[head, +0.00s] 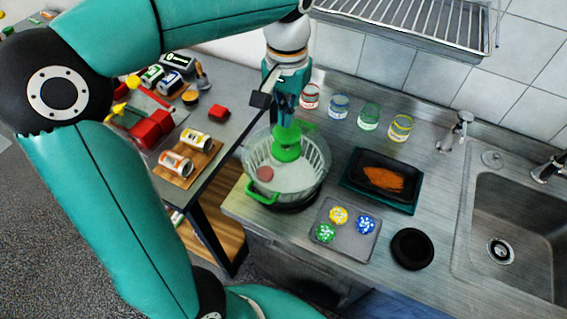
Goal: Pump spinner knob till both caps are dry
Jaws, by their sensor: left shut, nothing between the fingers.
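The salad spinner (318,160) is a clear basket with a green handle (262,196) at its lower left, standing on the counter. Its green knob (286,145) stands up in the middle. One reddish round cap (265,173) shows inside at the left; I cannot make out a second cap there. My left gripper (284,116) points down with its fingers shut and empty, right above the knob. Its fingertips are at or very near the knob's top; I cannot tell whether they touch. My right gripper is not in view.
Several glass jars with coloured rims (369,116) stand behind the spinner. Right of it are a dark tray with orange food (383,179), a grey tray of coloured pieces (352,246), a black disc (412,249) and the sink (515,215). A rack (400,20) hangs above.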

